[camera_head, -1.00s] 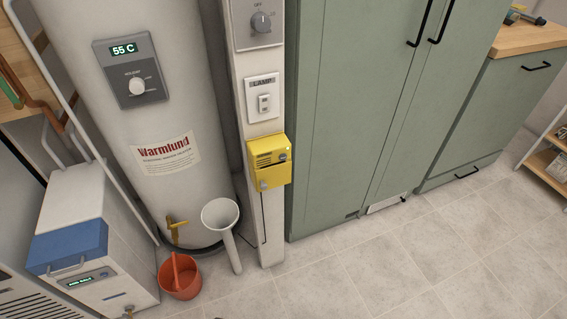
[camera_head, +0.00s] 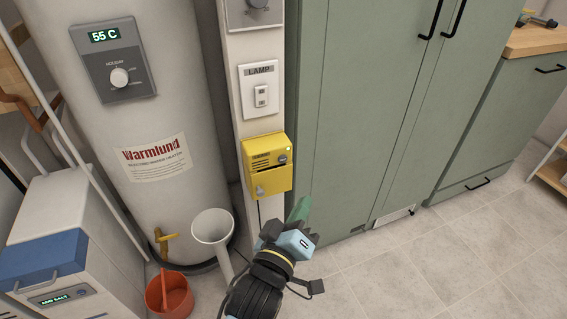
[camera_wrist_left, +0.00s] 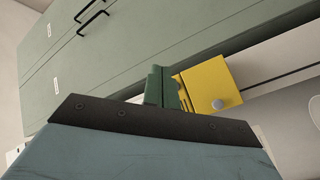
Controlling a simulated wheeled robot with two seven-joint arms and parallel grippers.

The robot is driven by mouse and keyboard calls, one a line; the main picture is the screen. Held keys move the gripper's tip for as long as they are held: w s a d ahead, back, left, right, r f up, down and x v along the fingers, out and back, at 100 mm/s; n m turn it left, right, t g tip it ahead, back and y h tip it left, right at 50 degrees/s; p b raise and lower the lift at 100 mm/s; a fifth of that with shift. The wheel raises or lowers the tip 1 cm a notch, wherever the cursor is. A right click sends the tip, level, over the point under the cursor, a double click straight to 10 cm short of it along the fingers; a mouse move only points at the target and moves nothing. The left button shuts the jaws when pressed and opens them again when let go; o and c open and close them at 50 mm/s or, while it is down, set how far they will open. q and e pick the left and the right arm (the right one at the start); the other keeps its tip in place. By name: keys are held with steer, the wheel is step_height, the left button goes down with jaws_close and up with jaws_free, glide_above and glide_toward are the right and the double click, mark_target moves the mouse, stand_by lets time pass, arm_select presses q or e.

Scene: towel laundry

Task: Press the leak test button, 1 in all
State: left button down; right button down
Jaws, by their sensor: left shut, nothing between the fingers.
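A yellow box (camera_head: 267,166) is fixed to the white post below the lamp switch. Its front has slots, a small dark round part (camera_head: 283,160) at the right and a grey round part (camera_head: 260,191) at the lower left. I cannot tell which of these is the leak test button. My left gripper (camera_head: 302,207) is below and to the right of the box, in front of the green cabinet, its green fingers shut and empty. In the left wrist view the fingers (camera_wrist_left: 161,88) appear just left of the yellow box (camera_wrist_left: 205,88). My right gripper is not in view.
The lamp switch (camera_head: 260,90) is above the box. A white water heater (camera_head: 165,120) and a funnel (camera_head: 212,226) stand to the left, with an orange bucket (camera_head: 172,298) on the floor. Green cabinet doors (camera_head: 365,110) fill the right.

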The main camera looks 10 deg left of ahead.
mark_target(283, 159)
arm_select(q)
steer(key=shift+r, duration=0.8)
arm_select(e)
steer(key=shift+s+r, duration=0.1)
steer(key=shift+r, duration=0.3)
